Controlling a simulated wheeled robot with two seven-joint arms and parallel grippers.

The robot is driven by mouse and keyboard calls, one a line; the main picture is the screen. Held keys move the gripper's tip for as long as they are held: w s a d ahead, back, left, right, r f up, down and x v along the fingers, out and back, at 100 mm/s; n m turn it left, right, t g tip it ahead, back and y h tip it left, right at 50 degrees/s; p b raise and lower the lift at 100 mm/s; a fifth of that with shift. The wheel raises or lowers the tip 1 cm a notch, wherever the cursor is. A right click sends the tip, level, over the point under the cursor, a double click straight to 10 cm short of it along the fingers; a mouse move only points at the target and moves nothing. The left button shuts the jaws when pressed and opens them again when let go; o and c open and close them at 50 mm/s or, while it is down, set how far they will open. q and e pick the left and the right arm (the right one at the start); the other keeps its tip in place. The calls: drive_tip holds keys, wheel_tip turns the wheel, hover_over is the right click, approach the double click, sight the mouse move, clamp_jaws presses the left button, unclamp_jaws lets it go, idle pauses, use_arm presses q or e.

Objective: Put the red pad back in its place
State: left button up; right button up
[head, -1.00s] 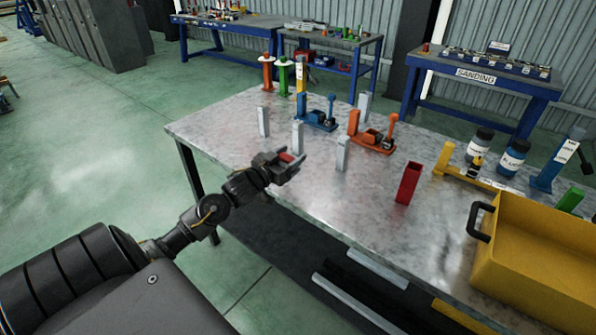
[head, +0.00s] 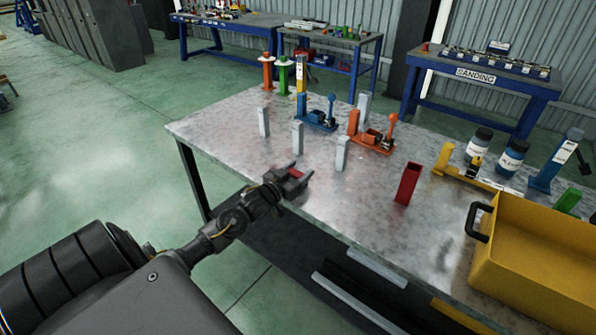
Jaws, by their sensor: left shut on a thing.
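My left gripper (head: 297,176) is over the near left edge of the metal table (head: 240,130). It is shut on the red pad (head: 296,174), a small red patch between its fingers. A red upright block (head: 407,184) stands on the table to the right of the gripper, apart from it. I cannot tell which spot is the pad's place. My right gripper is not in the head view.
Grey upright posts (head: 298,138) stand behind the gripper. A blue clamp (head: 318,117) and an orange clamp (head: 374,140) stand farther back. A yellow bin (head: 535,255) with a black handle is at the right.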

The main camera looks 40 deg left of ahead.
use_arm(q)
drive_tip(key=shift+f, duration=0.1)
drive_tip(key=o, duration=1.1)
drive_tip(key=shift+o, duration=0.2)
drive_tip(key=shift+s, duration=0.3)
drive_tip(key=s+b, duration=0.1)
drive_tip(key=s, duration=1)
drive_tip(key=shift+s+r, duration=0.2)
drive_tip(key=shift+d, duration=0.1)
